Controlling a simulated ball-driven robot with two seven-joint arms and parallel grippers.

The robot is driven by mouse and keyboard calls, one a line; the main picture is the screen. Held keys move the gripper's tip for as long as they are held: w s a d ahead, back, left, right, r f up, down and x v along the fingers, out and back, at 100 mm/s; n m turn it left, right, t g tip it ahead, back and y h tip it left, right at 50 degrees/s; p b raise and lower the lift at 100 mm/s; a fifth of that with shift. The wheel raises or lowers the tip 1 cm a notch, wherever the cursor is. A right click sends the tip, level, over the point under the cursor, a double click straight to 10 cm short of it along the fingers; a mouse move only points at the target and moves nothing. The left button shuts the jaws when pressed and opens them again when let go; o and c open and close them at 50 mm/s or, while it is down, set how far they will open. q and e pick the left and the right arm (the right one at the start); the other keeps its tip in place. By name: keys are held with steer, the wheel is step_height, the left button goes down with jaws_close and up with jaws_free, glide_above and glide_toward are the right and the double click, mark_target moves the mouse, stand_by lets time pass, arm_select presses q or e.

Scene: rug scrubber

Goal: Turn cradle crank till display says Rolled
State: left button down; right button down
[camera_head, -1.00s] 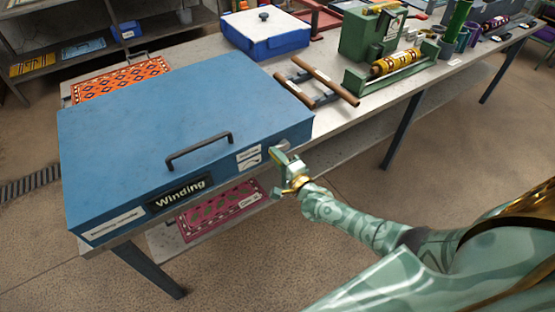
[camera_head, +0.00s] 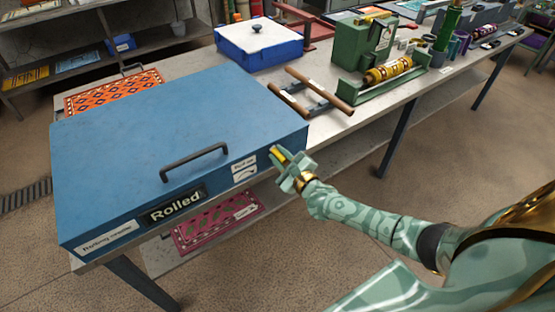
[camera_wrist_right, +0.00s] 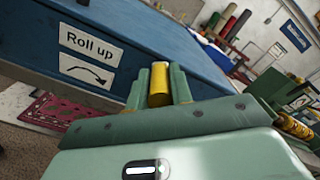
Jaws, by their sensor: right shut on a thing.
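The blue box-shaped machine (camera_head: 180,130) stands at the left end of the bench with a black handle (camera_head: 194,161) on its lid. Its front display (camera_head: 173,206) reads "Rolled". Beside its right front corner, my right gripper (camera_head: 284,158) is shut on a yellow crank grip (camera_wrist_right: 159,84), which stands between the fingers in the right wrist view. The rest of the crank is hidden. A label (camera_wrist_right: 89,57) reading "Roll up" with a curved arrow is on the machine face. My left gripper is not in view.
A red patterned rug (camera_head: 217,220) lies on the lower shelf and an orange one (camera_head: 115,92) lies behind the machine. A blue-and-white box (camera_head: 258,42), a wooden-bar rack (camera_head: 318,92) and a green roller device (camera_head: 388,72) stand farther right. The floor in front is clear.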

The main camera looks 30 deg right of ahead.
steer(key=shift+d+m, duration=0.25)
steer(key=shift+m, duration=0.25)
steer(key=c, duration=1.3)
jaws_free()
steer(key=shift+o, duration=0.2)
steer(key=s+d+p, duration=0.1)
steer(key=s, duration=1.5)
steer(key=shift+s+d, duration=0.15)
steer(key=shift+d, duration=0.05)
